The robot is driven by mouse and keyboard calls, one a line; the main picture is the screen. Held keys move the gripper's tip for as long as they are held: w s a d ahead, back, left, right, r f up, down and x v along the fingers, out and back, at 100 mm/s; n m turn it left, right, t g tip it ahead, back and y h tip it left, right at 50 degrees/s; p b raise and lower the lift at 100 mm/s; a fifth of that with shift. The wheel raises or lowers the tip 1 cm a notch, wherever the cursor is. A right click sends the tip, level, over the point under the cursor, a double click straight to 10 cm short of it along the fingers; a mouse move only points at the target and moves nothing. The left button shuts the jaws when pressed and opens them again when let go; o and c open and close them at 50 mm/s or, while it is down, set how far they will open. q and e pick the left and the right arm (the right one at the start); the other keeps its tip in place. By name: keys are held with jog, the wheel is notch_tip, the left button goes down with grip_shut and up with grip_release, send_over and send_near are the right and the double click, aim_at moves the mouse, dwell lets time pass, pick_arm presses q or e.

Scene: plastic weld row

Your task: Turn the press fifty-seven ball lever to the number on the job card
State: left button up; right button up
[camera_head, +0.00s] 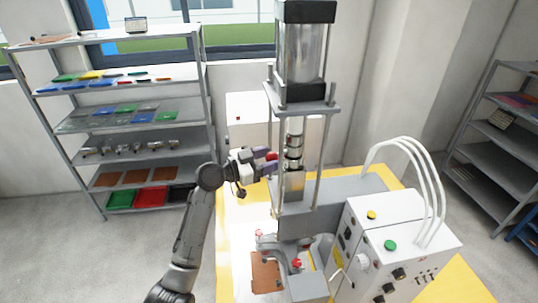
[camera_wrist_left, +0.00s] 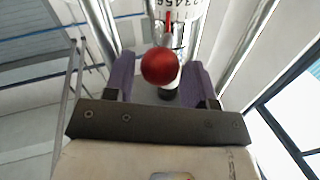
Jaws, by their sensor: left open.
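The press (camera_head: 306,60) stands upright in the middle of the head view. Its banded white-and-black dial column (camera_head: 295,145) sits between the steel rods. The red ball of the lever (camera_wrist_left: 161,66) lies between the two purple fingers of my left gripper (camera_wrist_left: 160,80), which is open with gaps showing beside the ball. In the head view my left gripper (camera_head: 264,160) reaches the dial from the left and partly hides the ball. The number scale (camera_wrist_left: 180,8) shows above the ball, with digits including 4, 5 and 6 and a red mark below them. No readable job card shows.
A white control box (camera_head: 390,235) with knobs, buttons and hoses stands right of the press. A loaded shelf rack (camera_head: 75,130) stands at left, another rack (camera_head: 490,160) at right.

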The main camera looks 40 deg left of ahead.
pick_arm(q)
jog(key=shift+w+d, duration=0.15)
jog(key=shift+w, duration=0.2)
pick_arm(e)
jog(key=shift+r, duration=0.1)
pick_arm(q)
jog(key=shift+c, duration=0.5)
pick_arm(e)
jog(key=shift+a, duration=0.1)
